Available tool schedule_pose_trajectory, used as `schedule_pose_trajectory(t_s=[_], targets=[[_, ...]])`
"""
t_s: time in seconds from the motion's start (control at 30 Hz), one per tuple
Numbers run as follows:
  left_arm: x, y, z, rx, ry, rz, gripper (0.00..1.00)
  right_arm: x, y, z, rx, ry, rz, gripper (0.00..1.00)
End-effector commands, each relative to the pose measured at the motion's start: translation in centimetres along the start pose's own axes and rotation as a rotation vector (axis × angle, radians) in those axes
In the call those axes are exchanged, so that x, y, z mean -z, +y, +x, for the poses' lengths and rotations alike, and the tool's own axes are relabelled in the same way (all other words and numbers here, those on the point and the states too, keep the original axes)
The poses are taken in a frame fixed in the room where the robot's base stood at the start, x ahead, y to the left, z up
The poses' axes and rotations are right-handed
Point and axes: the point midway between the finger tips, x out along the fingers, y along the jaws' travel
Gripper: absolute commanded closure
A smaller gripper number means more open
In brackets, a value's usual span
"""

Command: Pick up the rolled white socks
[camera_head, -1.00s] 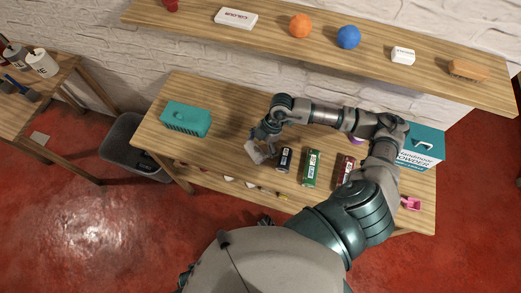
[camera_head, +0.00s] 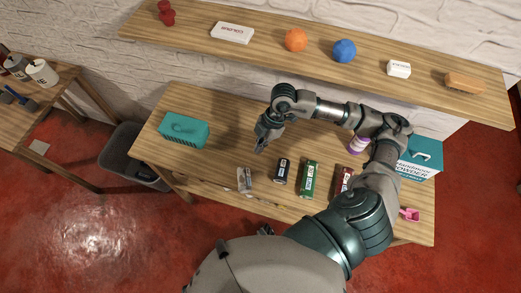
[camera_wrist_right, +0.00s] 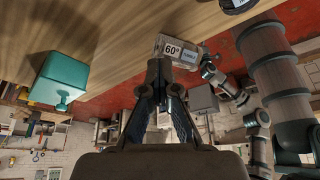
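I cannot make out rolled white socks in either view. A small pale item (camera_head: 244,179) lies near the table's front edge, left of a dark can. In the wrist view an item labelled "60°" (camera_wrist_right: 177,51) lies just beyond my fingertips; it may be the same one. My right gripper (camera_head: 261,147) hangs over the wooden table, behind the pale item and apart from it. In the wrist view my right gripper (camera_wrist_right: 159,68) has its fingertips together, with nothing visible held. I cannot make out my left gripper.
The table also holds a teal basket (camera_head: 183,131), a dark can (camera_head: 282,171), a green box (camera_head: 309,179), a dark red box (camera_head: 344,180) and a teal powder box (camera_head: 420,157). A shelf (camera_head: 270,45) runs above the back. A grey bin (camera_head: 125,155) stands left.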

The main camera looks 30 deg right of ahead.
Motion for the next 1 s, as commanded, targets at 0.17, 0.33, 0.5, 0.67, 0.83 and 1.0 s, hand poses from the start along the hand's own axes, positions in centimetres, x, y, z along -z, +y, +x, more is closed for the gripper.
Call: schedule_pose_trajectory(t_s=[0.17,0.33,0.5,0.67,0.83,1.0], targets=[[-0.2,-0.4,0.1,0.005,-0.003,0.003,0.17,0.0,0.0,-0.2,-0.001,0.001,0.000,1.00],[-0.3,-0.5,0.0,0.006,-0.006,0.004,0.17,0.0,0.0,-0.2,-0.002,0.002,0.000,0.77],[-0.4,-0.4,0.0,0.005,-0.006,0.003,0.17,0.0,0.0,-0.2,-0.002,0.002,0.000,0.35],[-0.3,-0.2,-0.1,0.003,-0.005,0.001,0.17,0.1,0.0,-0.2,-0.002,0.002,-0.001,0.20],[-0.3,0.1,-0.1,-0.001,-0.007,-0.002,0.17,0.1,0.0,-0.2,-0.003,0.002,-0.001,0.20],[-0.5,0.1,-0.1,-0.002,-0.009,-0.003,0.17,0.0,0.1,-1.2,-0.005,0.001,0.000,0.20]])
